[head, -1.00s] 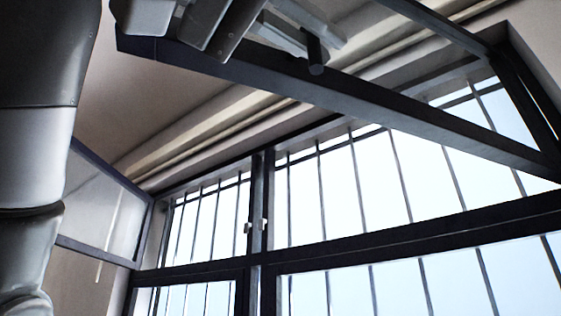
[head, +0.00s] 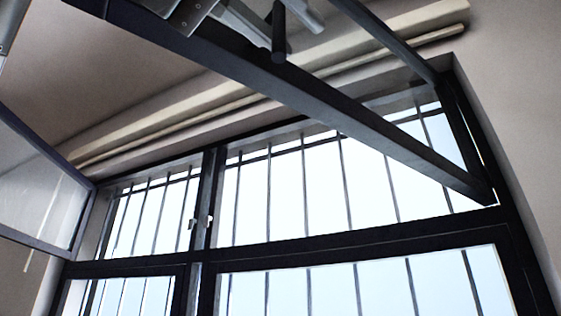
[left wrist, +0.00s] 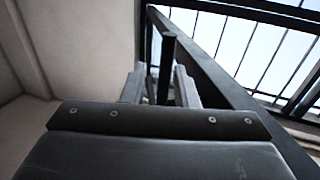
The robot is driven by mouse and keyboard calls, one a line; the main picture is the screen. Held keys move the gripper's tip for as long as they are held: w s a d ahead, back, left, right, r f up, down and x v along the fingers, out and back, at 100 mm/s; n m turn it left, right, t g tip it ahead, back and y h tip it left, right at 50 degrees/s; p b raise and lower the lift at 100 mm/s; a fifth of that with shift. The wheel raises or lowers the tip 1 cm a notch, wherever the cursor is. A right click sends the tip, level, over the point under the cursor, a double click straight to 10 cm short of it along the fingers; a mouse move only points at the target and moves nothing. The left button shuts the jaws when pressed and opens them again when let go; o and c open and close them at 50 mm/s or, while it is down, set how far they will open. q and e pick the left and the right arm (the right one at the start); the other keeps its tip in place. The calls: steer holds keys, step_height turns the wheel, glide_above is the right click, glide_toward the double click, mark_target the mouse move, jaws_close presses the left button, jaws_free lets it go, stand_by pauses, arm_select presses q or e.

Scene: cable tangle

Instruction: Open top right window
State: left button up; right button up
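The top right window (head: 330,100) has a dark-framed glass sash that stands swung wide open into the room, its hinge side at the right of the opening. The sash's black handle (head: 279,32) sticks out at the top of the head view. My left gripper (head: 272,18) is at this handle, partly cut off by the top edge. In the left wrist view, its two grey fingers (left wrist: 160,88) stand apart on either side of the dark upright handle (left wrist: 166,65), with gaps visible.
The top left window's sash (head: 70,240) also stands open at the left. A dark frame with a middle post (head: 205,200) surrounds the openings, with bars outside. A pale wall (head: 520,120) lies at the right. Pale mouldings (head: 330,60) run above the windows.

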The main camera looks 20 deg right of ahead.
arm_select(q)
steer(key=b+v, duration=0.1)
steer(key=v, duration=0.1)
steer(key=b+v, duration=0.1)
steer(key=v, duration=0.1)
steer(key=b+v, duration=0.1)
steer(key=v, duration=0.1)
steer(key=shift+a+f, duration=0.2)
steer(key=shift+f, duration=0.05)
steer(key=b+v, duration=0.2)
steer(key=v, duration=0.9)
steer(key=shift+r, duration=0.2)
steer(key=shift+s, duration=0.1)
